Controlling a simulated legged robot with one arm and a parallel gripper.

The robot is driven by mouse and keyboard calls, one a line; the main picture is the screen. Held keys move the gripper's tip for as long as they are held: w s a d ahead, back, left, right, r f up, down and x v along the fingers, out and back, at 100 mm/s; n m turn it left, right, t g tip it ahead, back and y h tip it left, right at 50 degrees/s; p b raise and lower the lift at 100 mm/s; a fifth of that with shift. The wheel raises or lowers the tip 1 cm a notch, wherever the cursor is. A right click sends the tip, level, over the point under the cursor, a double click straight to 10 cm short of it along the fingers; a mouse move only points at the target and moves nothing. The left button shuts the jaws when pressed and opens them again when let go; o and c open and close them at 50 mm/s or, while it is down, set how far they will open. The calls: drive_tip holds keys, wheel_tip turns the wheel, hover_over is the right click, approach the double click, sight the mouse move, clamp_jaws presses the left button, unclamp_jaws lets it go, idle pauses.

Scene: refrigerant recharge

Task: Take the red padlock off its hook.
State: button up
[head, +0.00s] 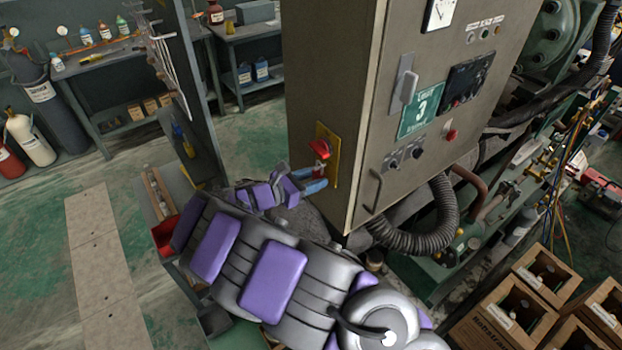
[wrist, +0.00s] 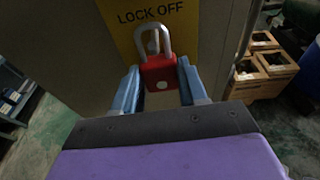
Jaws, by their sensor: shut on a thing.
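The red padlock (wrist: 159,74) is between the blue fingers of my gripper (wrist: 158,84), in front of the yellow LOCK OFF plate (wrist: 125,40) in the wrist view. Its silver shackle (wrist: 153,38) points up around a small grey hook on the plate. My gripper is shut on the padlock's red body. In the head view my gripper (head: 314,180) is at the yellow plate (head: 334,160) on the cabinet's left side. A red part (head: 319,149) shows above the fingers there; the padlock itself is hard to make out.
The grey cabinet (head: 330,60) with a green number 3 sign (head: 418,117) stands right of my arm. A ribbed black hose (head: 432,225) runs below it. Wooden crates (head: 545,275) stand at the lower right.

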drive_tip(key=shift+r, duration=0.45)
drive_tip(key=shift+s+a+p, duration=0.25)
drive_tip(key=shift+a+p, duration=0.15)
drive_tip(key=shift+p, duration=0.05)
drive_tip(key=f+p+v, duration=0.1)
drive_tip(key=p+v, duration=0.1)
drive_tip(key=v, duration=0.5)
drive_tip(key=shift+s+a+f+p, duration=0.25)
drive_tip(key=shift+p, duration=0.1)
